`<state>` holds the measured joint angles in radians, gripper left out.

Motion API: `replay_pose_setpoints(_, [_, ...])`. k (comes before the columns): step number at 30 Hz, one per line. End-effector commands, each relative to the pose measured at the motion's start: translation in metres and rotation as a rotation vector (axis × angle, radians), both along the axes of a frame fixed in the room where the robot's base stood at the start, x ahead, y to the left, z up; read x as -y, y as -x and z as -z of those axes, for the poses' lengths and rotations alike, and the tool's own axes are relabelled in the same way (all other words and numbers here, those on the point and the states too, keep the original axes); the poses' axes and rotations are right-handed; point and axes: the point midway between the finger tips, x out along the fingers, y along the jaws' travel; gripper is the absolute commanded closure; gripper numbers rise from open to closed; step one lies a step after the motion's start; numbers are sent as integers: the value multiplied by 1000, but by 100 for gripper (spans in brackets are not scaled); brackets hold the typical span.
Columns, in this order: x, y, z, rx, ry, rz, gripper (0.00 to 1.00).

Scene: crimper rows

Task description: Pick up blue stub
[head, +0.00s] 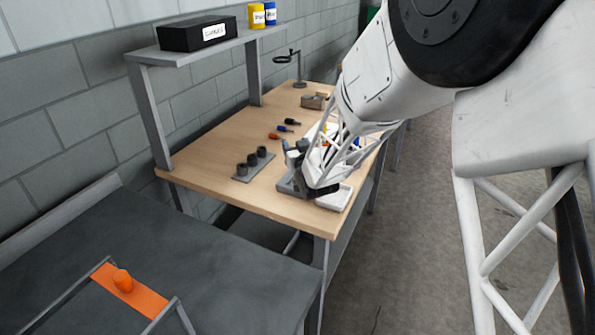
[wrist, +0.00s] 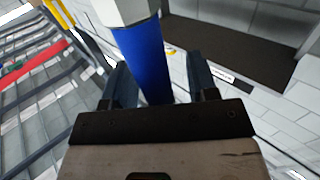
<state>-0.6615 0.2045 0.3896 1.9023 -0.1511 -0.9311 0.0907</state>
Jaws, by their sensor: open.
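In the wrist view a blue stub (wrist: 144,58), a round shaft with a pale faceted end at the top of the picture, stands between the two fingers of my gripper (wrist: 158,72). The fingers are apart, one on each side of the stub, and I see a gap on the right side; contact on the left is unclear. The stub's lower end is hidden behind the dark gripper body. In the head view my arm's white lattice covers much of the work area, and I cannot clearly make out the stub between the fingers there.
The wooden bench (head: 240,200) holds a grey block with several dark round holders (head: 253,162), and small red, blue and black-tipped tools (head: 285,128). A white tray (head: 336,197) lies at the front edge. A shelf with a black box (head: 195,34) stands behind. A dark table (head: 200,260) is nearer.

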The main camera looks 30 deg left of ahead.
Motion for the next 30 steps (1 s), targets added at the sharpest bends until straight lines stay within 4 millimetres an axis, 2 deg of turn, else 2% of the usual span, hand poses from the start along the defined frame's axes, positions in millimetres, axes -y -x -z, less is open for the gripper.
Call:
replay_pose_setpoints(8, [0,0,0,0,0,0,47])
replay_pose_setpoints(18, [0,0,0,0,0,0,99])
replay_pose_setpoints(30, [0,0,-1,1,-1,0,100])
